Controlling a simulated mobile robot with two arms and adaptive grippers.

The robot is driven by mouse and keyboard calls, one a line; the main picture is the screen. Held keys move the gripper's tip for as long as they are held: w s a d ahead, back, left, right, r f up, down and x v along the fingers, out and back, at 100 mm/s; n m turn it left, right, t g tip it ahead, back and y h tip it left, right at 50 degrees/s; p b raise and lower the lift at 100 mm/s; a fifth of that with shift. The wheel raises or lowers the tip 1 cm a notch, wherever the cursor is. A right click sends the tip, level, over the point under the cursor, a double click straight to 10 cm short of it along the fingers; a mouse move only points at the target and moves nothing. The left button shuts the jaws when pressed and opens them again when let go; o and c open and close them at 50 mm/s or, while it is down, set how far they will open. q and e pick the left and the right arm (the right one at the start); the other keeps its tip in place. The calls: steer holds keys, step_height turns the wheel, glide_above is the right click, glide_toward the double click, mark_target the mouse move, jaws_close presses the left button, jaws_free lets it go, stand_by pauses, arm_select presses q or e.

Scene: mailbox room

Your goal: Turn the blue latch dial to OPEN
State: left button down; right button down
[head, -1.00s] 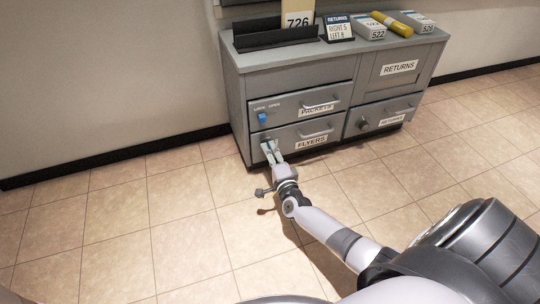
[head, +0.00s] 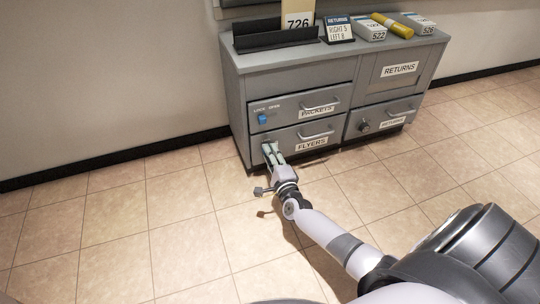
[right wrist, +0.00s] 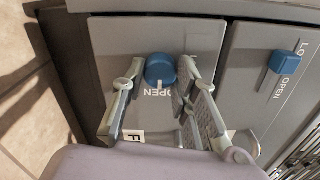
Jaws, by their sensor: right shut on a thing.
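The blue latch dial (right wrist: 160,68) is a round knob on the front of the FLYERS drawer (right wrist: 160,30). Its white mark points at the word OPEN printed beside it, in the right wrist view. My right gripper (right wrist: 161,72) has one finger on each side of the dial and is shut on it. In the head view the right gripper (head: 269,148) reaches the left end of the FLYERS drawer and hides the dial. My left gripper is not in view.
The PACKETS drawer (head: 290,107) above has a blue square latch (head: 263,119), also in the wrist view (right wrist: 285,62), with LOCK and OPEN labels. Boxes and signs stand on top. The floor in front is clear.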

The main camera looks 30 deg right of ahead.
steer(key=c, duration=1.2)
jaws_free()
steer(key=shift+c, duration=0.2)
steer(key=v, duration=0.7)
steer(key=shift+s, duration=0.25)
steer(key=shift+a, duration=0.15)
